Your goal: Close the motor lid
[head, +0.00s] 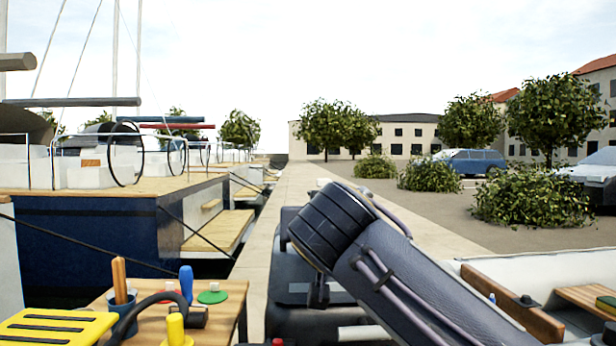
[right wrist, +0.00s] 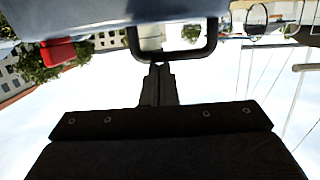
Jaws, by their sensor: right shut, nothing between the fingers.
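In the right wrist view, a grey-blue surface (right wrist: 90,17), which may be the motor lid, crosses the top edge with a dark loop handle (right wrist: 212,40) on it. My right gripper (right wrist: 158,68) is shut and empty, its tips at the bar of the loop. I cannot tell whether they touch it. In the head view, a dark boxy body (head: 284,240), possibly the motor or its lid, stands behind my right arm, which hides much of it and my right gripper. How far the lid is open cannot be told. My left gripper is not in view.
A wooden table (head: 215,320) at lower left holds a yellow slotted piece (head: 55,327), a cup with a wooden handle (head: 119,290) and coloured small items. A white boat edge with wooden trim (head: 510,300) lies at right. A red part (right wrist: 58,52) sits beside the loop.

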